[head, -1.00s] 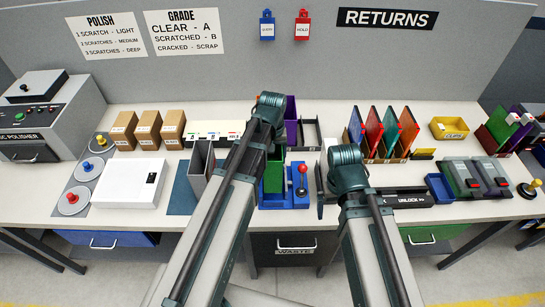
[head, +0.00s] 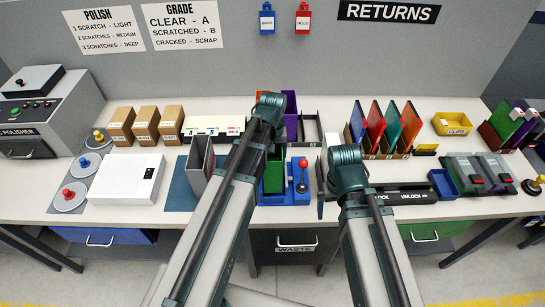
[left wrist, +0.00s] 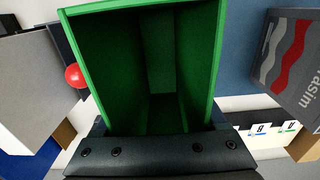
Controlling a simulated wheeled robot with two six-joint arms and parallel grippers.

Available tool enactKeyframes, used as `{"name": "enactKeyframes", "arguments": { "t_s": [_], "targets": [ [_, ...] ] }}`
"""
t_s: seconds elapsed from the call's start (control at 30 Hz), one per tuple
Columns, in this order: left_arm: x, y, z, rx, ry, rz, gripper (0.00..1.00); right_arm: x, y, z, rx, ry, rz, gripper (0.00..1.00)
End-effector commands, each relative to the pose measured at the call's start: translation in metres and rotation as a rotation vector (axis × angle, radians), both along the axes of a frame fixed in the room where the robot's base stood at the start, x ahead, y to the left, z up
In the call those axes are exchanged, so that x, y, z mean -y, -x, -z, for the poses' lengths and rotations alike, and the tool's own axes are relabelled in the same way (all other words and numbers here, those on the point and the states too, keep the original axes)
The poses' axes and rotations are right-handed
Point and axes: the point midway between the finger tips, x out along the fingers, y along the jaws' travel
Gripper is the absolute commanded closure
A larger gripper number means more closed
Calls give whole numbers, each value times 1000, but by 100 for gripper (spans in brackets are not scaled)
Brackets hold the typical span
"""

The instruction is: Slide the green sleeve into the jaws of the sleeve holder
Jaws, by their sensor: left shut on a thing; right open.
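The green sleeve (head: 274,172) stands upright at the blue sleeve holder (head: 297,197), which has a red-knobbed lever (head: 303,164). My left arm covers part of both. In the left wrist view the green sleeve (left wrist: 205,70) is open toward the camera and empty inside. My left gripper (left wrist: 155,150) is shut on its near edge; in the head view my arm hides the fingers. The red knob (left wrist: 75,76) shows beside the sleeve. How deep the sleeve sits in the jaws is hidden. My right gripper (head: 322,180) is open and empty, right of the holder.
A grey sleeve (head: 199,160) stands on a blue mat left of my left arm. A purple sleeve (head: 290,112) is behind the holder. A lock/unlock bar (head: 405,198) and blue tray (head: 443,184) lie right. Colored panels (head: 385,130) stand in racks behind.

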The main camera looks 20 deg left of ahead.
Motion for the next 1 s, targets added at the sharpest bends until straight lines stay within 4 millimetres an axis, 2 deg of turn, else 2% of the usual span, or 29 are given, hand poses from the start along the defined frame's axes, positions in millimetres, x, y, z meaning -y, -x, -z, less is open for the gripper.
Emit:
{"name": "enactKeyframes", "arguments": {
  "t_s": [1.0],
  "targets": [
    [0, 0, 41, 0, 0, 0, 80, 0, 0, 41, 0, 0, 1, 0]
  ]
}}
